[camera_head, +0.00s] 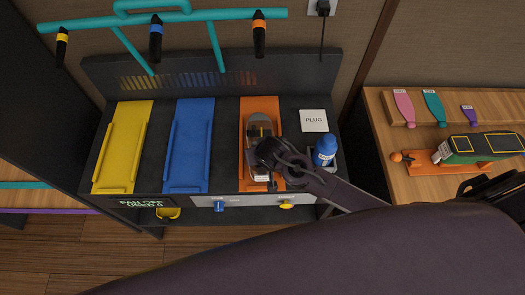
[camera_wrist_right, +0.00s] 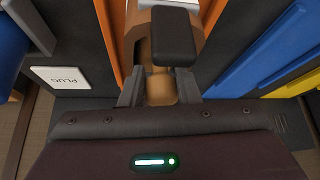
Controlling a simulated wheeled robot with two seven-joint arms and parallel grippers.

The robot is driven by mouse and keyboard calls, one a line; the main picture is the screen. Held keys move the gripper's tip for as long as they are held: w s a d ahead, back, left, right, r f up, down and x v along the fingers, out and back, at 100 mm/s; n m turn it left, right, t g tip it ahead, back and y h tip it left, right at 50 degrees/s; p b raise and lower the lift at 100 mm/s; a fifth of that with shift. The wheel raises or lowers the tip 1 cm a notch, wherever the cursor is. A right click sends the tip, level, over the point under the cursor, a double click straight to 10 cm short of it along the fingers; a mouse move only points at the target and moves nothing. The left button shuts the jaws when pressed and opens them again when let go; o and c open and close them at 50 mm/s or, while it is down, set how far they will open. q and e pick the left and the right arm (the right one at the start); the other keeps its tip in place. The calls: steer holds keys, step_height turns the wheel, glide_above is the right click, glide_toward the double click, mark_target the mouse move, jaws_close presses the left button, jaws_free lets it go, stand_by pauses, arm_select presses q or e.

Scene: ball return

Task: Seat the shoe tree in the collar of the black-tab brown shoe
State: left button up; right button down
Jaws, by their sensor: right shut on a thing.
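The brown shoe (camera_head: 260,122) lies on the orange tray (camera_head: 249,103), partly hidden by my right gripper. In the right wrist view a black block-like tab (camera_wrist_right: 172,38) stands in front of the tan shoe (camera_wrist_right: 190,18). My right gripper (camera_wrist_right: 160,92) is shut on a tan wooden piece, which looks like the shoe tree (camera_wrist_right: 160,82), close beside the tab. In the head view my right gripper (camera_head: 266,150) is over the shoe. How deep the shoe tree sits in the collar is hidden. My left gripper is out of view.
A yellow tray (camera_head: 122,145) and a blue tray (camera_head: 188,145) lie left of the orange one. A blue bottle (camera_head: 325,150) and a PLUG card (camera_head: 313,121) are to its right. A teal rail (camera_head: 190,15) spans above. A wooden table (camera_head: 377,115) at right holds several items.

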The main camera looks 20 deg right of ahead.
steer(key=c, duration=1.1)
jaws_free()
steer(key=shift+f, duration=0.1)
steer(key=b+v, duration=0.2)
steer(key=v, duration=1)
steer(key=shift+r, duration=0.2)
